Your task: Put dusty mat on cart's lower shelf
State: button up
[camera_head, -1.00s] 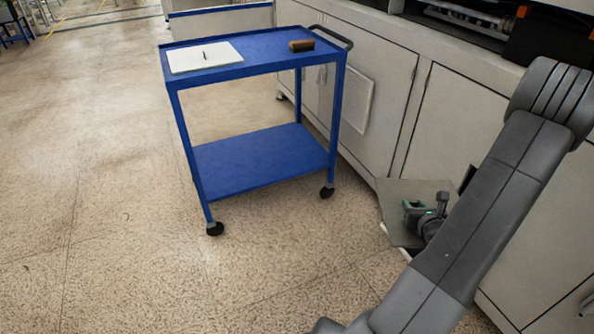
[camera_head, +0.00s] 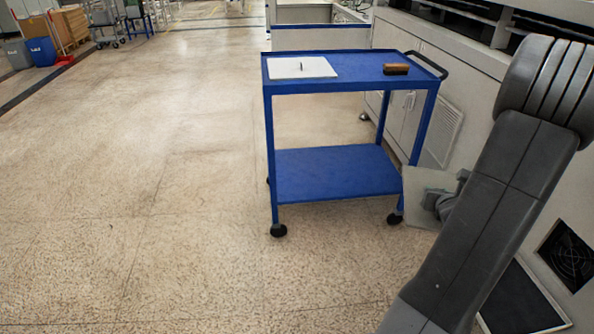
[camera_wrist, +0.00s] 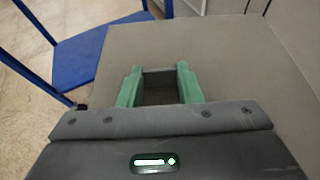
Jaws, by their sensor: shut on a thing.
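The dusty mat is a flat grey-beige sheet (camera_wrist: 225,55), held in my gripper (camera_wrist: 160,85), whose green fingers are shut on it in the wrist view. In the head view the mat (camera_head: 424,190) shows beside the cart's right front leg, partly hidden by my arm. The blue cart (camera_head: 272,150) stands on the floor in the middle. Its lower shelf (camera_head: 335,172) is bare. The lower shelf also shows at the upper left of the wrist view (camera_wrist: 80,58). The mat looks apart from the shelf, though the gap is hard to judge.
A white pad with a dark pen-like item (camera_head: 302,67) and a brown brush-like block (camera_head: 396,69) lie on the cart's top shelf. Pale cabinets (camera_head: 440,60) line the right, behind the cart. Open floor (camera_head: 140,200) lies to the left. Bins and boxes stand far left.

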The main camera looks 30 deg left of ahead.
aim_at(340, 176)
jog(key=i+j+u, duration=0.65)
jog(key=i+j, duration=0.15)
jog(key=i, duration=0.25)
jog(key=i+j, duration=0.15)
jog(key=i, duration=0.25)
